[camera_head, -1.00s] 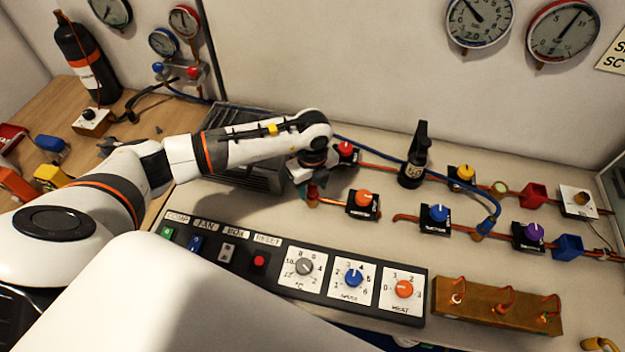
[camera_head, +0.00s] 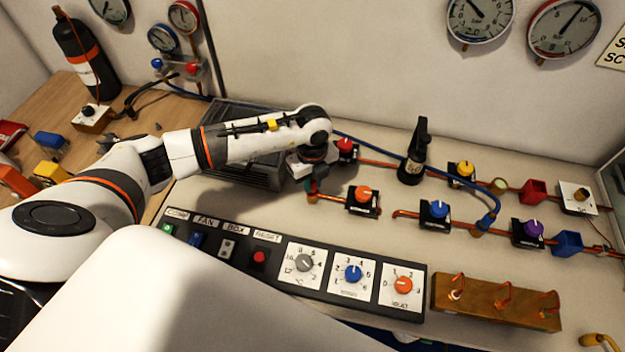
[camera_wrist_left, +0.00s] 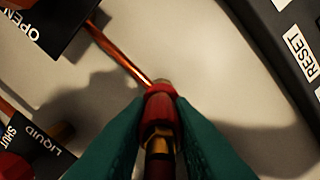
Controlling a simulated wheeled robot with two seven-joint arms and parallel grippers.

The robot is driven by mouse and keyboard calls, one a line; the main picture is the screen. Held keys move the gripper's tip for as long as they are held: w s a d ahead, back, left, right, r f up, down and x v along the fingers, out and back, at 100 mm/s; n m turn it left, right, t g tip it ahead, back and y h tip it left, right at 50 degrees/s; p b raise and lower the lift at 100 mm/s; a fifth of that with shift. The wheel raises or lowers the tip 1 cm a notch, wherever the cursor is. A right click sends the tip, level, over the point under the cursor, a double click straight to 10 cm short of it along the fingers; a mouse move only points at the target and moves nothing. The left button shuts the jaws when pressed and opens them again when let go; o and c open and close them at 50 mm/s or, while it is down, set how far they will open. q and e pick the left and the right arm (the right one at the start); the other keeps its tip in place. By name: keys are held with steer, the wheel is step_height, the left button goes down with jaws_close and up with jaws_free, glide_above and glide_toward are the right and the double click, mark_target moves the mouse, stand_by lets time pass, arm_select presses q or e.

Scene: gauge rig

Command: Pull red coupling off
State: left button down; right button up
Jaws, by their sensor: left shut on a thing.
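The red coupling (camera_wrist_left: 160,104) shows in the left wrist view, with a brass-coloured ring and a dark hose end behind it. The green fingers of my left gripper (camera_wrist_left: 160,120) are shut on it from both sides. A copper pipe (camera_wrist_left: 118,52) runs up to the coupling's front; I cannot tell whether they still touch. In the head view my left gripper (camera_head: 312,186) is at the left end of the orange-knob valve's pipe, and the coupling is mostly hidden there. My right gripper is not in view.
The orange-knob valve (camera_head: 363,198) stands just right of the gripper, and the red-knob valve (camera_head: 346,150) behind it. The black control panel (camera_head: 330,262) lies in front. A dark grille unit (camera_head: 240,172) is under my left arm.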

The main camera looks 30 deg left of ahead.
arm_select(q)
steer(key=shift+r, duration=0.15)
steer(key=shift+r+p, duration=1.85)
steer(key=shift+r, duration=0.5)
